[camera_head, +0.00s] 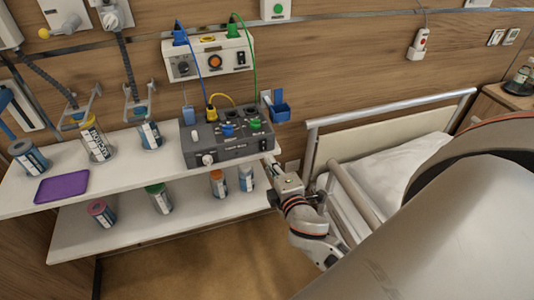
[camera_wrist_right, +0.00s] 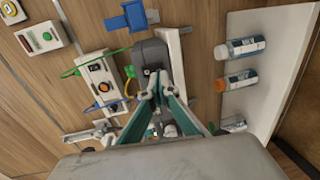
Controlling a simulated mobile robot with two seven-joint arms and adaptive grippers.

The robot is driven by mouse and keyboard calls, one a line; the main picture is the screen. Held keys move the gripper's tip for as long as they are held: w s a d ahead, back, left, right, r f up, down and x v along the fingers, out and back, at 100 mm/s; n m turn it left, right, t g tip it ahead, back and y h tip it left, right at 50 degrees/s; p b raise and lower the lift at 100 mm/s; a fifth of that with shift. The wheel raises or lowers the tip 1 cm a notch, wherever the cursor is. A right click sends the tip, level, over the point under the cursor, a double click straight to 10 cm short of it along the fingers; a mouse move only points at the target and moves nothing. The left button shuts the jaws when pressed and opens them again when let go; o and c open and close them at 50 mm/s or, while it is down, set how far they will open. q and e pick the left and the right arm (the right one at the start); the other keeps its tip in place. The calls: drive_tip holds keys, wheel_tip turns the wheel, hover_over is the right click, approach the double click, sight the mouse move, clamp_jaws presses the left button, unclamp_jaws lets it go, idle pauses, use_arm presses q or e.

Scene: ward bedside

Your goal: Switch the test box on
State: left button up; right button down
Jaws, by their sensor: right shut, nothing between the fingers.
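In the right wrist view, the box (camera_wrist_right: 150,52) lies just beyond my fingertips. My right gripper (camera_head: 271,163) is at the box's right end, near the shelf edge. In the wrist view the right gripper (camera_wrist_right: 158,82) is shut and empty, its fingers covering part of the box. My left gripper is not in view.
A white wall unit (camera_head: 207,57) with an orange button hangs above the box. Several labelled jars and a purple tray (camera_head: 61,187) stand on the shelves to the left. A blue holder (camera_head: 279,110) is on the wall beside the box. A bed (camera_head: 395,165) stands at right.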

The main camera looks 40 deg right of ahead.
sight(264, 150)
drive_tip(key=shift+x, duration=1.8)
drive_tip(key=shift+w+f, duration=0.1)
drive_tip(key=shift+w+d+f, duration=0.1)
drive_tip(key=shift+w+f, duration=0.1)
drive_tip(key=shift+w, duration=0.1)
drive_tip(key=shift+s+r, duration=0.1)
